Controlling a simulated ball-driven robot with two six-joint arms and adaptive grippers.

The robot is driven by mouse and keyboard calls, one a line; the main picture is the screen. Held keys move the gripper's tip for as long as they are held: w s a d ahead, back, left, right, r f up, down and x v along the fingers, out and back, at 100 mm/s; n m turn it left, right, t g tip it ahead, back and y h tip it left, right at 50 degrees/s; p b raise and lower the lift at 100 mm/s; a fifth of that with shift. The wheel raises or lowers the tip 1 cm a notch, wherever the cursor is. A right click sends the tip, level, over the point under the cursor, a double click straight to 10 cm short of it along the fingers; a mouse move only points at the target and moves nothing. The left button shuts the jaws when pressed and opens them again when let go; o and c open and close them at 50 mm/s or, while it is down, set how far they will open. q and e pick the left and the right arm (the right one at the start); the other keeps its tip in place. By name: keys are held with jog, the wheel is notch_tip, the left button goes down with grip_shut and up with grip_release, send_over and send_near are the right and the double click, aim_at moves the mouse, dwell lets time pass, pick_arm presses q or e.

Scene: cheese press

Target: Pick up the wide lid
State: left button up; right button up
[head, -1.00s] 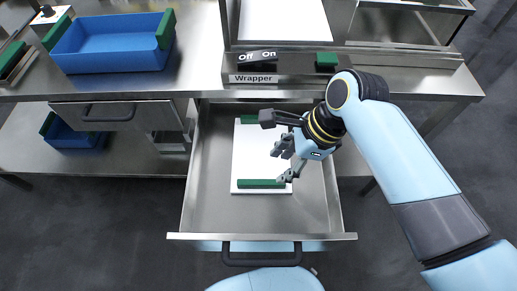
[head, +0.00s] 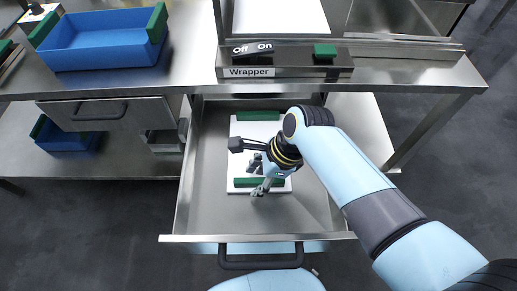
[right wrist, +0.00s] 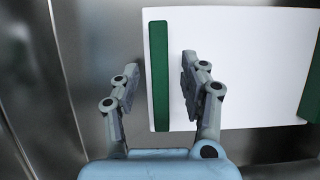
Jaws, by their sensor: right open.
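The wide lid (head: 237,168) is a flat white plate with a green bar along each of its two ends. It lies in the open drawer. My right gripper (head: 257,181) is open above the lid's near green bar (head: 275,183), partly hiding it. In the right wrist view, the near green bar (right wrist: 159,75) appears between the two spread fingers of the gripper (right wrist: 160,80). The fingers do not visibly touch the bar, and their height above it is hard to judge. The lid's white surface (right wrist: 250,70) fills the right side there. My left gripper is not in view.
The steel drawer (head: 205,215) is pulled out, with walls around the lid and a dark handle (head: 260,256) in front. The Wrapper switch panel (head: 290,67) sits above its back. A blue bin (head: 100,42) with green ends stands on the counter at left.

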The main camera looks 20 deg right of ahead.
grip_shut()
jog(key=shift+r, duration=0.15)
dwell(0.5)
